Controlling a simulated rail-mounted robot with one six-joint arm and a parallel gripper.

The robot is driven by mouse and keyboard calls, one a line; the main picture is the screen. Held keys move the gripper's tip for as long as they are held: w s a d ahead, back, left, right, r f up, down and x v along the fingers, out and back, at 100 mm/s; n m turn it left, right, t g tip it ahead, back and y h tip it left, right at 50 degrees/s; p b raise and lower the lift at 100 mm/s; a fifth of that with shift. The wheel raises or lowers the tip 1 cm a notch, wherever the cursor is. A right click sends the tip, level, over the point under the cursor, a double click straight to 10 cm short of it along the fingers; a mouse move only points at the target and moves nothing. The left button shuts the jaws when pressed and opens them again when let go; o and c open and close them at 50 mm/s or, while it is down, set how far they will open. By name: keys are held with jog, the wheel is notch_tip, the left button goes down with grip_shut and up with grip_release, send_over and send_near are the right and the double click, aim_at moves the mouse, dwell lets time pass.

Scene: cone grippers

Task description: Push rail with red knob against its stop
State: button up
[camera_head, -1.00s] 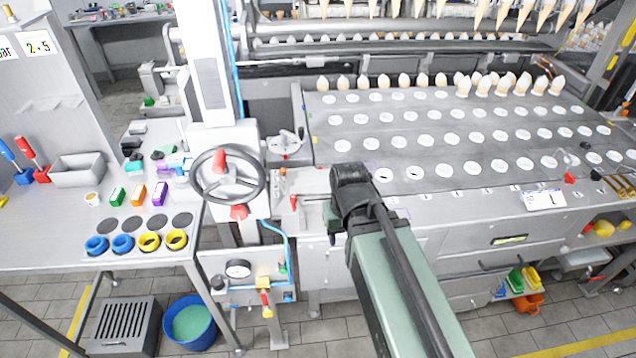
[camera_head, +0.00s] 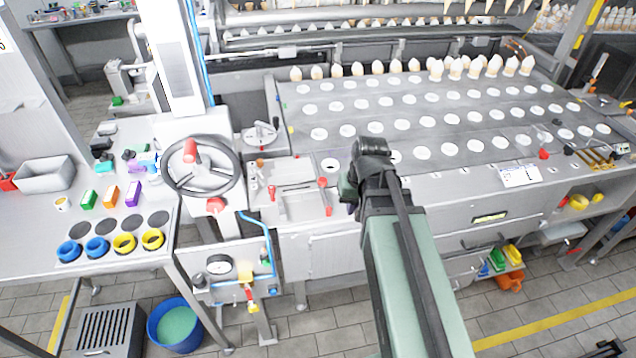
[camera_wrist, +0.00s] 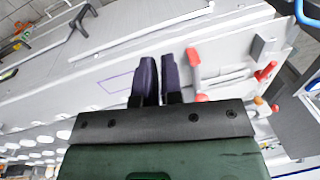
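Two red-handled parts stand on the metal ledge at the machine's left front. A red upright handle (camera_head: 323,182) is at the right end of a recessed plate, and a smaller red knob (camera_head: 271,192) is at its left. In the wrist view the near red handle (camera_wrist: 194,62) stands just right of my fingers, apart from them. A grey rail-like bar (camera_wrist: 224,78) runs beyond it towards another red knob (camera_wrist: 265,72). I cannot tell which of them is the named rail. My gripper (camera_wrist: 159,78) has its dark purple fingers together, with nothing visible between them. My arm mostly hides it in the head view.
A large handwheel (camera_head: 201,166) stands left of the ledge. The perforated plate (camera_head: 445,120) with rows of holes lies behind my arm. Another red knob (camera_head: 543,154) sits farther right beside a white label (camera_head: 520,176). The floor in front is mostly clear.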

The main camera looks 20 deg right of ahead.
jog(key=w+d+t+y, duration=0.1)
jog(key=w+d, duration=0.2)
jog(key=w+d+t+y+b, duration=0.1)
jog(key=w+d, duration=0.2)
jog(key=w+d+f+t+y, duration=0.1)
jog(key=w+d, duration=0.2)
jog(key=shift+w+d, duration=0.1)
jog(key=shift+d, duration=0.05)
grip_shut()
jog(key=w+a+f+n+b, duration=0.1)
jog(key=w+f+b, duration=0.1)
jog(key=b, duration=0.1)
jog(key=w+a+f+t+b, duration=0.1)
jog(key=w+a+f+b, duration=0.1)
jog(key=w+a+f+n+y+b, duration=0.1)
jog(key=w+a+f+b, duration=0.1)
jog(key=b, duration=0.1)
jog(key=shift+w+a+f+n+t+b, duration=0.25)
jog(key=shift+w+f+n+t+b, duration=0.05)
jog(key=shift+w+b, duration=0.05)
jog(key=a, duration=0.3)
jog(key=shift+w+a+r+p, duration=0.15)
jog(key=shift+a+r+p, duration=0.2)
jog(key=shift+w+a, duration=0.1)
jog(key=shift+a, duration=0.15)
jog(key=shift+a, duration=0.1)
